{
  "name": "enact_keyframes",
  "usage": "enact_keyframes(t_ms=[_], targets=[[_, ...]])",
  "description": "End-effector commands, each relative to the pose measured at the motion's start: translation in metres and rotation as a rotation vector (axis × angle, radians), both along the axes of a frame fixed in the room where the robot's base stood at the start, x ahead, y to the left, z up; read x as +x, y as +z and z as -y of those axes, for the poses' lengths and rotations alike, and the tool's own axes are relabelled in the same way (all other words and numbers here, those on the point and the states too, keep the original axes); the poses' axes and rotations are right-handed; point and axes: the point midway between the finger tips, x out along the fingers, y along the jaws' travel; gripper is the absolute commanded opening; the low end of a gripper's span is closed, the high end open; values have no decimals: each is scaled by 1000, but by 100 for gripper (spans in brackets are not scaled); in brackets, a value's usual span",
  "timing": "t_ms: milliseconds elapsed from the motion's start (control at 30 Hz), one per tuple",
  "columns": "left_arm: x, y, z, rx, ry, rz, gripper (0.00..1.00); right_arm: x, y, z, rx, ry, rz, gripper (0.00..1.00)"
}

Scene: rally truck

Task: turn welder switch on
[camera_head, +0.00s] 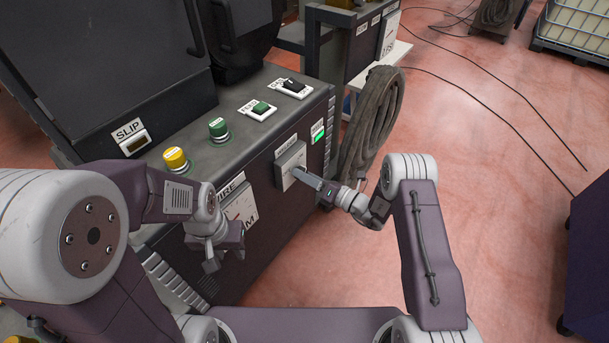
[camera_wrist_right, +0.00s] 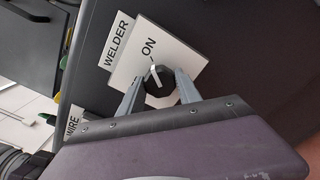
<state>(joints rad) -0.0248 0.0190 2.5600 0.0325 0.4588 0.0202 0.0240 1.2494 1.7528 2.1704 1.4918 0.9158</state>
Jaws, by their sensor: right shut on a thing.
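The welder switch is a dark round knob (camera_wrist_right: 158,86) with a white pointer, on a pale plate (camera_wrist_right: 132,72) marked ON, beside a WELDER label (camera_wrist_right: 115,43). In the right wrist view the pointer tilts toward the word ON. In the head view the plate (camera_head: 288,160) is on the front of the dark machine, and my gripper hides the knob. My right gripper (camera_head: 305,176) is shut on the knob, with a finger on either side of it (camera_wrist_right: 160,85). My left gripper (camera_head: 225,252) hangs low in front of the machine, apart from the switch; its jaw opening is unclear.
On the machine's top are a yellow button (camera_head: 175,158), a green button (camera_head: 218,128) and two small switches. A green light (camera_head: 318,135) shows right of the plate. A coiled hose (camera_head: 372,130) hangs at the machine's right side. The floor (camera_head: 480,150) at right is mostly clear.

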Motion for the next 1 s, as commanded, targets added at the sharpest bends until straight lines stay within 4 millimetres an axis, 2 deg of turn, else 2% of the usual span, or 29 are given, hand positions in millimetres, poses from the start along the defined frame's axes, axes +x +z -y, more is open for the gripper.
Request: enact_keyframes(t_ms=[33,100,433,800,1000], targets=[[0,0,0,0,0,0,36,0,-1,0,1,0,-3,46],[0,0,0,0,0,0,36,0,-1,0,1,0,-3,62],[0,1,0,0,0,0,36,-1,0,3,-1,-1,-2,62],[0,11,0,0,0,0,36,-44,0,63,0,-5,-4,62],[0,12,0,0,0,0,36,-54,0,74,1,-1,-1,62]])
